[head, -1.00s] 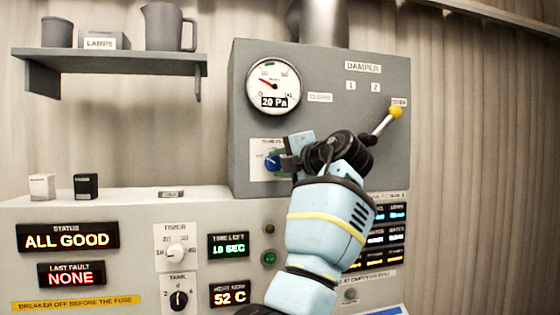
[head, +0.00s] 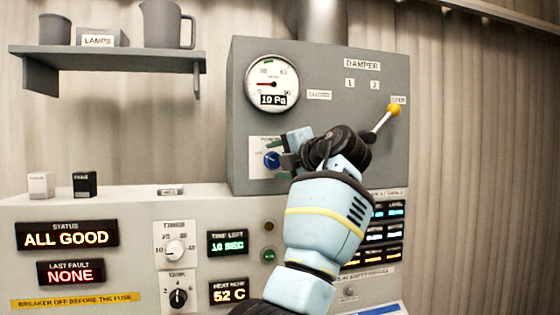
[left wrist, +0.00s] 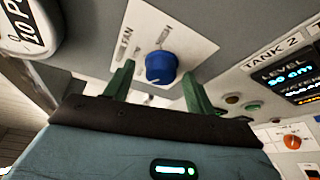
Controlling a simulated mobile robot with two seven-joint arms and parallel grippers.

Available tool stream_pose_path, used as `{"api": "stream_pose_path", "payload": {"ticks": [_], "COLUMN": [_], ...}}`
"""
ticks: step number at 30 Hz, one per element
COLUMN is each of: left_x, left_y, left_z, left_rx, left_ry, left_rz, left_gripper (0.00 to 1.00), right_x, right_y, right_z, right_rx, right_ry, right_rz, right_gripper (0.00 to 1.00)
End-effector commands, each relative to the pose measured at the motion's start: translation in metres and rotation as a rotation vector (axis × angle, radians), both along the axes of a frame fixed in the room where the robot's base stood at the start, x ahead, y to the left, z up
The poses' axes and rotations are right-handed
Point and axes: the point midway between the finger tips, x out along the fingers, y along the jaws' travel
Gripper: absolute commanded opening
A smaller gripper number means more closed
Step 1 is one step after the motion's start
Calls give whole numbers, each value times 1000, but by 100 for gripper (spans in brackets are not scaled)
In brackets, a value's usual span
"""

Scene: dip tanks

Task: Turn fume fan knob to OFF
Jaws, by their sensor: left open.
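The fume fan knob (head: 272,160) is blue and sits on a white label plate on the grey damper box, below the round gauge. The plate's small lettering is only partly readable. My right gripper is not in view.
The gauge (head: 272,84) reads 10 Pa. A damper lever with a yellow ball (head: 394,110) points up right, close to my left arm. The panel below holds a timer knob (head: 174,251), tank knob (head: 178,297) and lit displays. A shelf (head: 108,56) hangs at upper left.

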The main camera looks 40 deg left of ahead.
Motion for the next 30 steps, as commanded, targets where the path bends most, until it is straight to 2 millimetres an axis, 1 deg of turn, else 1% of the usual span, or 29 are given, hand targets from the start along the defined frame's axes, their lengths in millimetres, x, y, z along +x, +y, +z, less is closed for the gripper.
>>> {"api": "stream_pose_path", "payload": {"ticks": [4, 7, 15, 19, 24, 30], "left_x": [0, -2, -16, -22, -26, -26], "left_y": [-2, -9, -49, -64, -72, -73], "left_z": [-1, 0, 4, 8, 10, 10], "left_rx": [0, 1, 0, 0, 0, 0], "left_ry": [1, 2, 2, 0, -1, -1], "left_rz": [0, -1, -2, -1, 0, 0], "left_gripper": [55, 55, 55, 55, 55, 55], "right_x": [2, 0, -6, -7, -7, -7], "right_y": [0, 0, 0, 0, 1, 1], "right_z": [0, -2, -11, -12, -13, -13], "right_rx": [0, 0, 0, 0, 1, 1], "right_ry": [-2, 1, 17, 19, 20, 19], "right_rz": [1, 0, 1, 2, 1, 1], "right_gripper": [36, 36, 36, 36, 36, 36]}}
